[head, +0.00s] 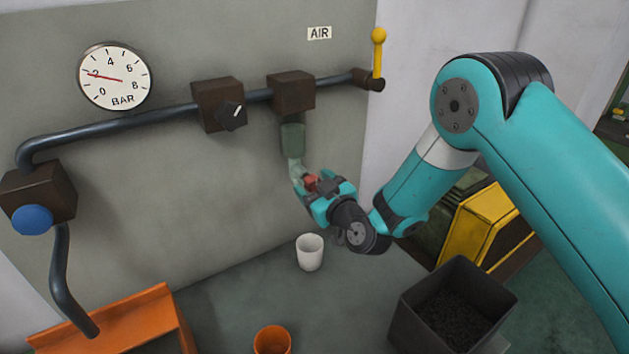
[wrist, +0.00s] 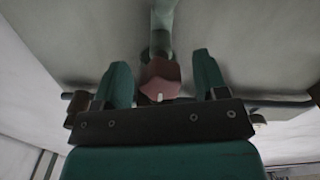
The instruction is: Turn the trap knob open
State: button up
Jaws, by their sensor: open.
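The trap hangs from a brown block (head: 291,92) on the pipe, with a green bowl (head: 292,138) and a paler lower part below it. The trap knob (head: 311,182) is dull red and sits at the trap's lower end. In the wrist view the knob (wrist: 160,78) shows between my two fingers, with a small white mark on its near edge. My gripper (wrist: 162,66) is open, one finger on each side of the knob, with gaps visible. In the head view my gripper (head: 314,190) is at the knob and partly hides it.
A white cup (head: 310,252) stands below the trap. An orange cup (head: 272,340) and a dark bin (head: 408,318) are farther forward. A black knob (head: 231,114), a yellow lever (head: 378,52), a gauge (head: 114,77) and a blue knob (head: 33,220) are along the panel.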

jog(key=shift+c, duration=0.4)
jog(key=c, duration=0.8)
jog(key=shift+c, duration=0.2)
jog(key=shift+m, duration=0.3)
jog(key=m, duration=0.3)
jog(key=shift+a+m+b, duration=0.1)
jog(key=shift+m+b, duration=0.2)
jog(key=shift+b, duration=0.05)
jog(key=m, duration=0.4)
jog(key=shift+s+r+m, duration=0.1)
jog(key=shift+m, duration=0.2)
jog(key=m+p, duration=0.1)
jog(key=m, duration=0.3)
jog(key=shift+a+r+m, duration=0.1)
jog(key=shift+m, duration=0.2)
jog(key=shift+m+p, duration=1.05)
jog(key=shift+m, duration=1.15)
